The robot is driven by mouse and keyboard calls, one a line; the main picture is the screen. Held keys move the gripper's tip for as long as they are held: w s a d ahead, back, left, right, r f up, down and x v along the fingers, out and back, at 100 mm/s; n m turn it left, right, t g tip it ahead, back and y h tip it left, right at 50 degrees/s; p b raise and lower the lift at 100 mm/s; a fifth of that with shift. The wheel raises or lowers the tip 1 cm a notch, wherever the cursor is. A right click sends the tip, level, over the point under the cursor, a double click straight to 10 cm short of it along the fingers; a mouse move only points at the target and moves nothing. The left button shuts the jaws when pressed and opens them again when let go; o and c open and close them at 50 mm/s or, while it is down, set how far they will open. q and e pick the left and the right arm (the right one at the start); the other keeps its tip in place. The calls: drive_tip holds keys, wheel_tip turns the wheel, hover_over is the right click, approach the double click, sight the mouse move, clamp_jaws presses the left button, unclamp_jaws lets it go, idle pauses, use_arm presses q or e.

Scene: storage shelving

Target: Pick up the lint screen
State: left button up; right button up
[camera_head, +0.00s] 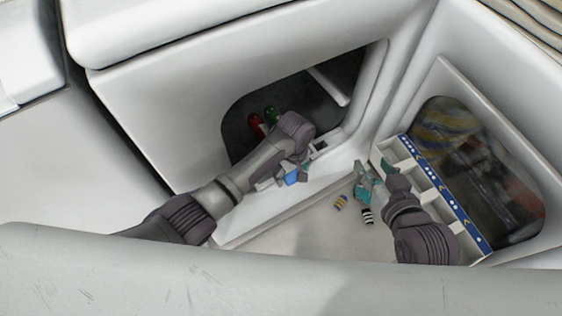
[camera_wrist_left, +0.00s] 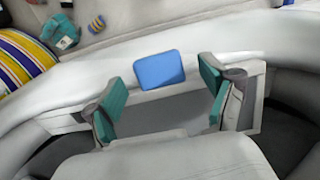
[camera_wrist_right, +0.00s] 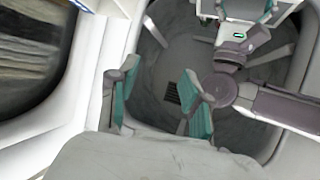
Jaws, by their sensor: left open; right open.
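What looks like the lint screen is a pale frame with a grey panel (camera_wrist_left: 170,110) and a blue square tab (camera_wrist_left: 159,69), set at the lip of the dryer opening. In the head view, the blue tab (camera_head: 291,178) shows just below my left gripper (camera_head: 288,168). In the left wrist view, my left gripper (camera_wrist_left: 160,97) is open, its teal fingers on either side of the grey panel; I cannot tell whether they touch it. My right gripper (camera_head: 366,180) is open and empty, right of the lint screen. The right wrist view shows its fingers (camera_wrist_right: 158,105) apart before the drum.
The dark drum opening (camera_head: 240,130) holds a red item (camera_head: 255,122) and a green item (camera_head: 272,114). A white shelf with a blue patterned edge (camera_head: 440,190) borders the right opening. Small striped items (camera_head: 341,202) lie on the floor between the openings.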

use_arm(q)
drive_tip(key=shift+f, duration=0.45)
drive_tip(key=c, duration=1.4)
use_arm(e)
drive_tip(key=shift+w+a+r+t, duration=0.25)
drive_tip(key=shift+w+r+t, duration=0.25)
drive_tip(key=shift+r, duration=0.35)
use_arm(q)
drive_tip(key=shift+r, duration=0.1)
